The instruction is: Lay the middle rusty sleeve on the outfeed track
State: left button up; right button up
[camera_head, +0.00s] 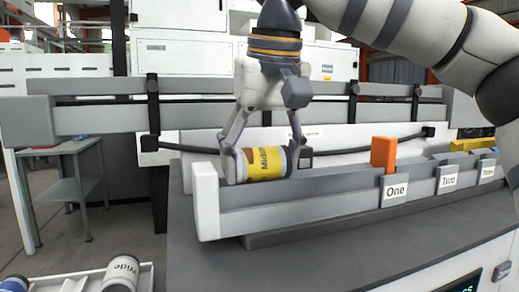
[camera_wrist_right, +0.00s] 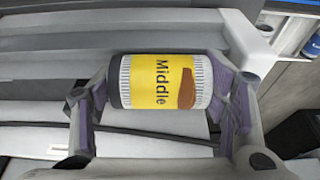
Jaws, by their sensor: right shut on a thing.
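The middle sleeve (camera_head: 268,163) is a short cylinder with a yellow label reading "Middle", a brown rusty patch and pale ribbed ends. My right gripper (camera_head: 266,166) is shut on it, one finger at each end; the wrist view also shows the sleeve (camera_wrist_right: 160,82) lying crosswise between the fingers. The sleeve is level, at the left end of the grey outfeed track (camera_head: 290,209), over its channel. The front wall hides the channel floor, so I cannot tell whether the sleeve touches it. My left gripper is not in view.
An orange block (camera_head: 384,153) stands on the track by the sign "One" (camera_head: 395,191); signs "Two" (camera_head: 449,180) and "Three" (camera_head: 487,172) follow rightward. A white tray (camera_head: 72,285) at lower left holds a "Wide" sleeve (camera_head: 122,271) and another sleeve (camera_head: 14,284). Grey rails (camera_head: 200,118) run behind.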

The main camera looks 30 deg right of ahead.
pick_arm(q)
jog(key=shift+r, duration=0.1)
pick_arm(e)
jog(key=shift+s+r, duration=0.1)
jog(key=shift+r, duration=0.05)
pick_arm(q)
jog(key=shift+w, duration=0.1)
pick_arm(e)
jog(key=o, duration=1.6)
jog(key=shift+c, duration=0.2)
jog(key=v, duration=0.6)
jog(key=shift+s+r, duration=0.1)
jog(key=shift+r, duration=0.2)
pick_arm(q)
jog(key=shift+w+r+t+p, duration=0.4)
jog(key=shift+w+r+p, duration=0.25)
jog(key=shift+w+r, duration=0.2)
pick_arm(e)
notch_tip(320, 180, up, 7)
jog(key=shift+s+f, duration=0.1)
jog(key=shift+s, duration=0.05)
